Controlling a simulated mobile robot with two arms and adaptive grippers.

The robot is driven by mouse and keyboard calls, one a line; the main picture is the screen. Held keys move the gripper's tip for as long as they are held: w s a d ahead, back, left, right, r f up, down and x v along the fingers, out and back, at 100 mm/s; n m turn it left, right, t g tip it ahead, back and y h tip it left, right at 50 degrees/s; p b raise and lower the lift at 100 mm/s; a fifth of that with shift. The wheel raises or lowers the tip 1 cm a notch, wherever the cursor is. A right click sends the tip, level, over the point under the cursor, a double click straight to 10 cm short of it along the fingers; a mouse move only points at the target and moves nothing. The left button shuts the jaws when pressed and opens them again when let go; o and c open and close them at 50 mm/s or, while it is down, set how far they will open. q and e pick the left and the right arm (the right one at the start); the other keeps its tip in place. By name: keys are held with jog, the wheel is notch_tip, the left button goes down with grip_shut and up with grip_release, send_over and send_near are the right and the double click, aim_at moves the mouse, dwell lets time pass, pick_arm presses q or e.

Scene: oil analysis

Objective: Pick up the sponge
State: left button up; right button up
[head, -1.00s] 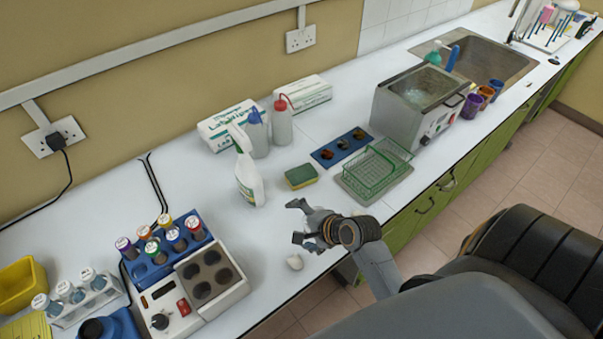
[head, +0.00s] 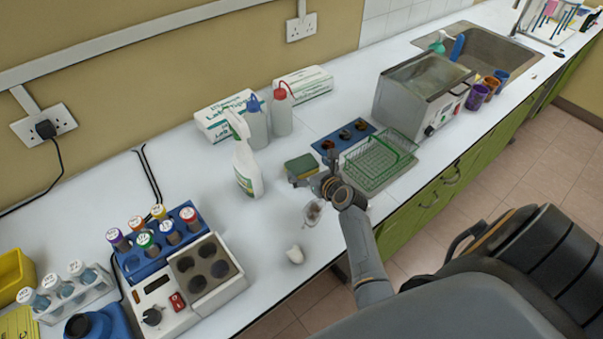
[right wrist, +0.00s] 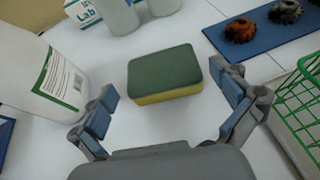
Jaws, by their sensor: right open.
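The sponge (head: 300,165) is a green and yellow block lying flat on the white bench, green side up. In the right wrist view the sponge (right wrist: 165,75) lies ahead of and between the fingers of my right gripper (right wrist: 168,105). My left gripper is not in view.
A white spray bottle (head: 246,170) stands close left of the sponge. A green wire basket (head: 378,160) and a blue mat with dark round parts (head: 343,138) are to the right. Wash bottles (head: 282,112) stand behind.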

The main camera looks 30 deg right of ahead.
aim_at(301, 162)
jog(key=shift+w+f, duration=0.2)
jog(key=shift+w, duration=0.25)
jog(key=b+x, duration=0.4)
jog(key=shift+w+f+b, duration=0.1)
jog(key=shift+f+b, duration=0.1)
jog(key=shift+b, duration=0.15)
jog(key=shift+w, duration=0.35)
jog(key=shift+r, duration=0.1)
jog(key=shift+c, duration=0.2)
jog(key=c, duration=0.4)
